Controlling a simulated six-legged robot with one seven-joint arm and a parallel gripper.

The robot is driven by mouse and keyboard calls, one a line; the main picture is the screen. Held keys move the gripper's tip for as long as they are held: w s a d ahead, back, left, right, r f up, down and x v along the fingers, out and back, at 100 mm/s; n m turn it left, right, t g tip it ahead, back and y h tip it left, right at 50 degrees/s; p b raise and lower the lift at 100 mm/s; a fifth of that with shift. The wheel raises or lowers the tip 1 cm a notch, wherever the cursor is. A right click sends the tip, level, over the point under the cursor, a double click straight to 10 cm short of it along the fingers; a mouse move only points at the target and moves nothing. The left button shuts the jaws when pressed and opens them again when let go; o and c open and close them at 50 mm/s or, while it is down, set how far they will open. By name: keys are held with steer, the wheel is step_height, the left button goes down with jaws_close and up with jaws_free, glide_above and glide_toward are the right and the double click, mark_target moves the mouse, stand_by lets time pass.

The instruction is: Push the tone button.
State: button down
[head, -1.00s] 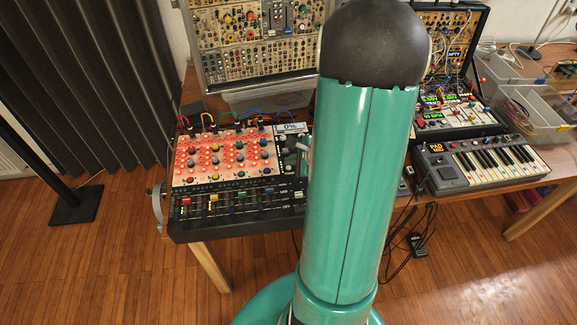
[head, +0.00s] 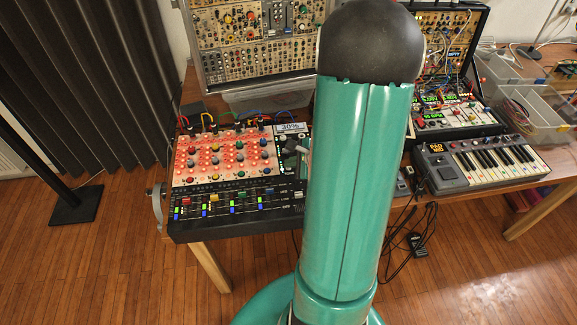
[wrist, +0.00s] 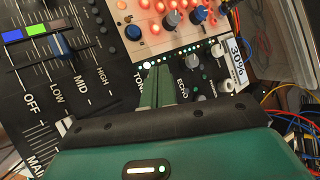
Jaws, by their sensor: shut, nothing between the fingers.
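The mixer console (head: 225,229) with a lit red panel stands on the table's left end, partly hidden by my arm in the head view. Its small display (head: 291,127) reads 30%. In the wrist view, the partly covered tone label (wrist: 138,82) lies just left of my gripper (wrist: 159,68). A small white round button (wrist: 147,65) shows near that label, close to the fingertips. My gripper's green fingers are shut and empty over the panel. I cannot tell whether they touch the button.
Fader knobs (wrist: 62,44) and echo knobs (wrist: 198,91) flank the fingers. Patch cables (head: 225,117) run behind the console. A keyboard (head: 490,162) and clear bins (head: 540,110) are at the right. Floor shows in front of the table.

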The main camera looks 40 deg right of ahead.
steer(key=shift+r, duration=0.5)
steer(key=shift+r, duration=3)
